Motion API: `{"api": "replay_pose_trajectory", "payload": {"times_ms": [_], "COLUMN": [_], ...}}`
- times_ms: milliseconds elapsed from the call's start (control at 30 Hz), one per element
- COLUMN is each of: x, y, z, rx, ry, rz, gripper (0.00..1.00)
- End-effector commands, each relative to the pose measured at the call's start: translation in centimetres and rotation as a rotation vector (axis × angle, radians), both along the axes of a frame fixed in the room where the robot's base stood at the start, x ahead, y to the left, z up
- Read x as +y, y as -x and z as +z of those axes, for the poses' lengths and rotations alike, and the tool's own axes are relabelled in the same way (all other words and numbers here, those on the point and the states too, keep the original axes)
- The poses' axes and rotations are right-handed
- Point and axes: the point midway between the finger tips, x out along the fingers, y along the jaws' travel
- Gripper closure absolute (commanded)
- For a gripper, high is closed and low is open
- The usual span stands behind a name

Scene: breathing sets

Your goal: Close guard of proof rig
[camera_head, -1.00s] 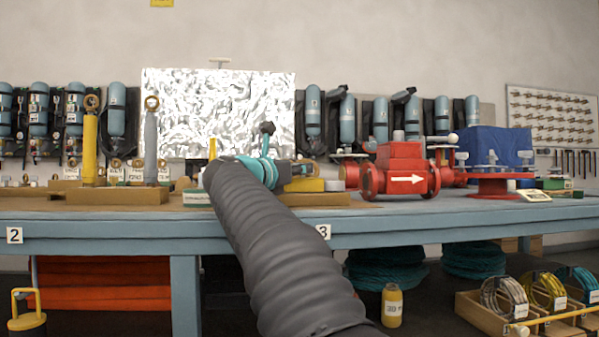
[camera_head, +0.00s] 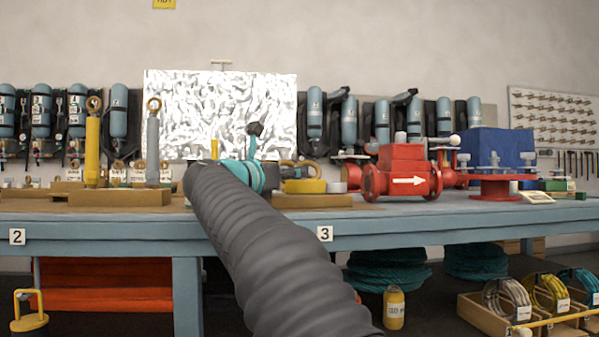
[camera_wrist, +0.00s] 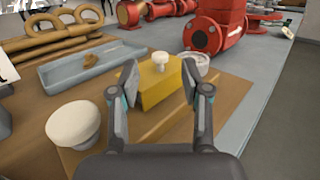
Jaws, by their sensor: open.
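Just beyond the fingers is a yellow block (camera_wrist: 158,88) with a white knob (camera_wrist: 160,60) on top, on a brown board (camera_wrist: 225,92). I cannot see contact with it. In the head view my arm hides the fingers. A crinkled silver panel (camera_head: 215,100) stands upright behind the bench, with a small T-shaped piece (camera_head: 221,64) above its top edge. No label marks the proof rig or its guard, so I cannot tell which part is the guard.
A cream round knob (camera_wrist: 73,124) and a blue-grey tray (camera_wrist: 92,68) lie left of my fingers. A pale ring (camera_wrist: 196,64) sits beside the block. A red valve (camera_head: 402,173) stands to the right. Yellow (camera_head: 93,148) and grey (camera_head: 152,145) cylinders stand left on the bench (camera_head: 450,216).

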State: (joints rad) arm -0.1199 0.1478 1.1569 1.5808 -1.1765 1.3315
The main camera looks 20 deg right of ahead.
Motion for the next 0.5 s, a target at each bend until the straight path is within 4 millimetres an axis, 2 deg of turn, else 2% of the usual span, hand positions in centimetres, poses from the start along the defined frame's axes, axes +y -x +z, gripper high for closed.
{"api": "replay_pose_trajectory", "payload": {"times_ms": [33, 200, 400, 500], "x": [1.1, 3.9, 6.1, 6.5], "y": [0.5, 2.1, 3.3, 3.6], "z": [0.0, -0.4, -0.6, -0.7], "rx": [0.000, 0.000, 0.000, 0.000], "ry": [0.001, 0.000, 0.001, 0.000], "rz": [0.005, 0.005, 0.003, 0.000], "gripper": [0.53, 0.53, 0.53, 0.53]}}
